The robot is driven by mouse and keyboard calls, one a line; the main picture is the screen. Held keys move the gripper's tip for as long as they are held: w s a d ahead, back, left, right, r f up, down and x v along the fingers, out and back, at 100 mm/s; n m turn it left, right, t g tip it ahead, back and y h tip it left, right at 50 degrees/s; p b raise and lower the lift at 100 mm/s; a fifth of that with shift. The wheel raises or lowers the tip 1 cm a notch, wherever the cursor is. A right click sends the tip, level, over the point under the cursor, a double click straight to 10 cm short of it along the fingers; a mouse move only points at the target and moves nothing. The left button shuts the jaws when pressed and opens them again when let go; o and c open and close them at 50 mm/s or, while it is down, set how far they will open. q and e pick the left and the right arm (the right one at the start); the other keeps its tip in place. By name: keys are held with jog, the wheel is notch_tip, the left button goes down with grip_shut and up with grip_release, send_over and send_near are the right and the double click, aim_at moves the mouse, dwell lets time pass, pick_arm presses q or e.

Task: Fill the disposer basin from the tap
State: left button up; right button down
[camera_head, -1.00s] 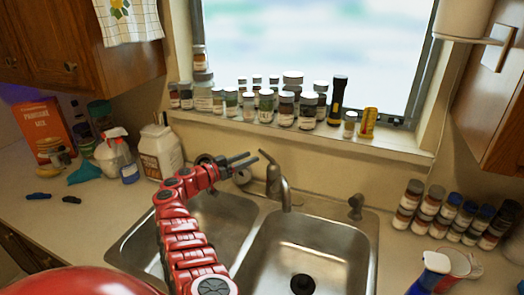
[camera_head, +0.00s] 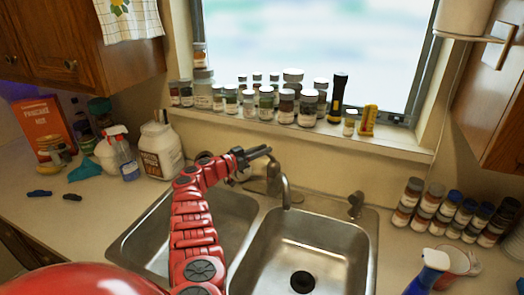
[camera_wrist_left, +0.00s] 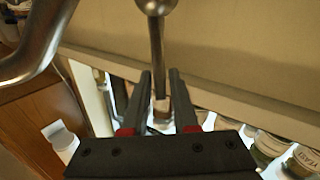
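The tap (camera_head: 286,190) stands behind the double sink, its spout over the right basin near the divider. The right basin (camera_head: 330,240) has a dark drain (camera_head: 302,282) and shows no water. The left basin (camera_head: 236,212) is partly hidden by my arm. My left gripper (camera_head: 262,151) is at the top of the tap and covers its lever in the head view. In the left wrist view the two black fingers (camera_wrist_left: 160,88) are apart, with the metal lever (camera_wrist_left: 157,45) running down between them; contact cannot be told. My right gripper is out of view.
Several jars (camera_head: 286,105) and a black flashlight (camera_head: 338,100) line the sill behind the tap. A white jug (camera_head: 160,150) and a spray bottle (camera_head: 127,160) stand left of the sink. Spice jars (camera_head: 440,214) and another spray bottle (camera_head: 428,272) are at right.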

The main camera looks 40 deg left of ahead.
pick_arm(q)
grip_shut()
dwell(1.1)
